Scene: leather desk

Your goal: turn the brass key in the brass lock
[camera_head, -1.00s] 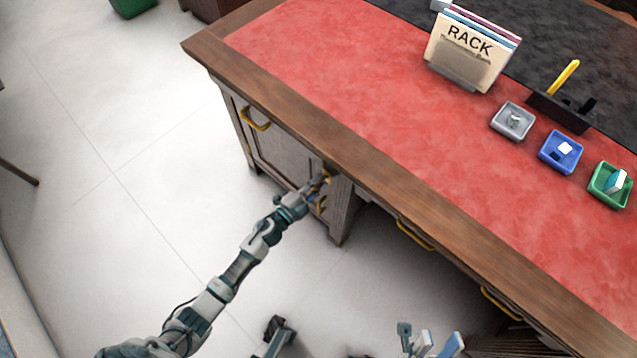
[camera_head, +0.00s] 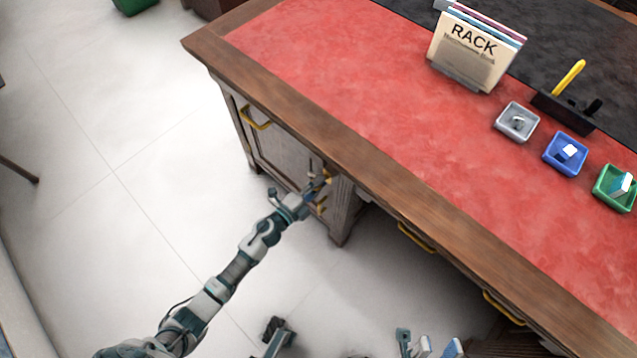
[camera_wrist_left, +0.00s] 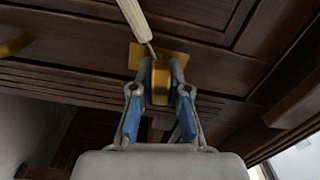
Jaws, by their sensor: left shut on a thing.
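The brass key (camera_wrist_left: 160,84) is between the blue-padded fingers of my left gripper (camera_wrist_left: 160,88), which is shut on it. The brass lock (camera_wrist_left: 178,57) is a plate on the dark wooden desk front, directly beyond the key. The key's shaft and how deep it sits are mostly hidden by its own bow and my fingers. In the head view my left gripper (camera_head: 320,190) is against the desk's front, under the top's edge. Parts of my right gripper (camera_head: 426,345) show at the bottom edge, cut off.
The wooden desk (camera_head: 430,205) has a red leather top. A pale rod (camera_wrist_left: 134,18) hangs near the lock. Brass handles (camera_head: 255,120) stand out from the front. A book rack (camera_head: 462,85) and small grey, blue and green trays are on top.

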